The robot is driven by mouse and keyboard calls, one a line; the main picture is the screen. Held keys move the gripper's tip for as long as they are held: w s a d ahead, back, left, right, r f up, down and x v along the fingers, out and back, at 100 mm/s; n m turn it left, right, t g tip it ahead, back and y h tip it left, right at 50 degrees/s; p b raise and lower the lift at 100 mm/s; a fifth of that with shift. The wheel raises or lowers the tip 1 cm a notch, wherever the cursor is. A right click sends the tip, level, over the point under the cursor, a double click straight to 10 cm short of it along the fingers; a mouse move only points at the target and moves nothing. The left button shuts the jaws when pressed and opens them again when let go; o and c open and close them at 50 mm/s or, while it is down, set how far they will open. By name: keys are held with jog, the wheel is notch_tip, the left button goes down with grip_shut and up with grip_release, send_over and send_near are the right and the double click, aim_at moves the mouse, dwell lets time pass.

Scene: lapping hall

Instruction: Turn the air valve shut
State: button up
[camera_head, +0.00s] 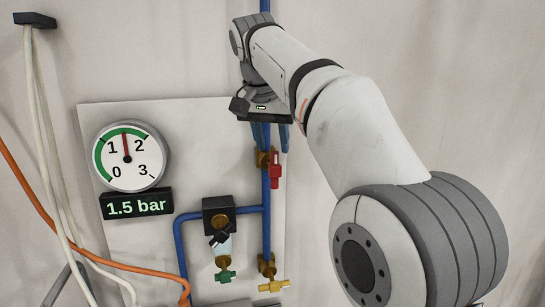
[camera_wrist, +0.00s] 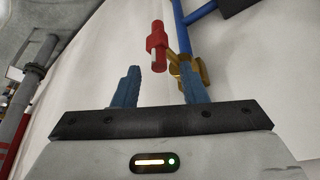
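A valve with a red handle (camera_head: 275,172) and brass body (camera_head: 263,158) sits on the vertical blue pipe (camera_head: 267,222). The handle hangs down roughly along the pipe, just right of it. My gripper (camera_head: 271,146) is just above the valve in the head view. In the wrist view my gripper (camera_wrist: 159,72) is open, its two blue fingers apart with nothing between them. The red handle (camera_wrist: 157,46) appears beyond the fingertips, between them in the picture. The brass body (camera_wrist: 188,70) is partly hidden behind the right finger. I cannot tell whether a finger touches it.
A round gauge (camera_head: 128,157) points between 1 and 2; the display (camera_head: 136,204) below reads 1.5 bar. A regulator (camera_head: 219,216) with a green tap (camera_head: 226,276) and a yellow-handled valve (camera_head: 275,286) are lower down. White and orange hoses (camera_head: 75,248) hang at the left.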

aim_at(276, 164)
jog(key=x, duration=0.6)
jog(key=shift+f, duration=0.35)
jog(key=shift+c, duration=0.5)
grip_shut()
